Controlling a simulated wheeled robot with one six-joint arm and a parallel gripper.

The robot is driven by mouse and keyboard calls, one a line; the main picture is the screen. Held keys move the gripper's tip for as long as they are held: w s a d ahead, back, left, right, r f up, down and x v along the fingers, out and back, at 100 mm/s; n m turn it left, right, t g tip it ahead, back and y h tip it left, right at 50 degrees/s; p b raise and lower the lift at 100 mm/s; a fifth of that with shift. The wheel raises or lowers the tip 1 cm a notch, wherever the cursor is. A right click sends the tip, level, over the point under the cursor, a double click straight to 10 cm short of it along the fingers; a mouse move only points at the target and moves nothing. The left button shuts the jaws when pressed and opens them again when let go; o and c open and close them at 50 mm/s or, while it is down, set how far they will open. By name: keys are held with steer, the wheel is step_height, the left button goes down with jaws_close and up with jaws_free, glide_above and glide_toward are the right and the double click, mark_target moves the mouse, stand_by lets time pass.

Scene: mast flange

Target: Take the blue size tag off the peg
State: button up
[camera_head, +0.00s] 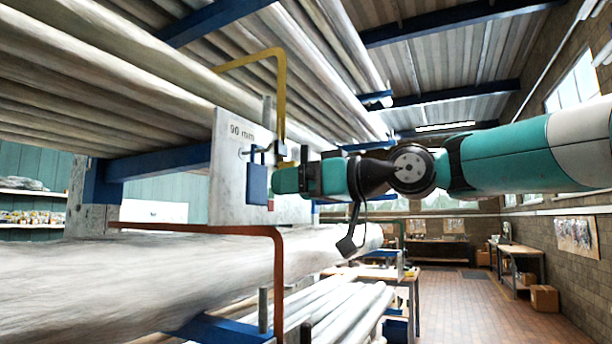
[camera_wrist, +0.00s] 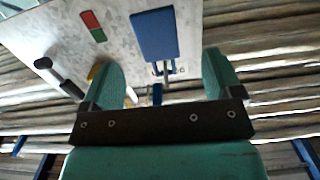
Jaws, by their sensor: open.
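The blue size tag (camera_head: 256,185) hangs upright against the pale plate (camera_head: 228,200) marked "90 mm", with a thin peg at its top. In the wrist view the blue tag (camera_wrist: 155,36) lies beyond my fingertips, with the peg between it and the gap. My gripper (camera_head: 284,180) points at the plate just right of the tag. In the wrist view my gripper (camera_wrist: 165,72) is open, its two teal fingers spread with no tag between them. The exact gap between fingers and tag cannot be told.
A yellow bent bar (camera_head: 279,95) comes down just above my gripper. A red-brown bar (camera_head: 278,270) stands below the plate. A red and green sticker (camera_wrist: 93,26) and a dark-handled part (camera_wrist: 60,77) are on the plate. Long pipes fill the rack; the aisle floor (camera_head: 470,310) is clear.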

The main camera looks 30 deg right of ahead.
mark_target(260, 180)
steer(key=w+a+p, duration=0.1)
steer(key=w, duration=0.1)
steer(key=w+a+r+p, duration=0.1)
steer(key=w+a+p, duration=0.1)
steer(key=w, duration=0.1)
steer(key=shift+w+a+r, duration=0.25)
steer(key=shift+w+r, duration=0.1)
steer(key=shift+r, duration=0.05)
steer(key=shift+p+x, duration=0.65)
steer(key=shift+x, duration=0.3)
steer(key=shift+f, duration=0.1)
steer(key=c, duration=0.9)
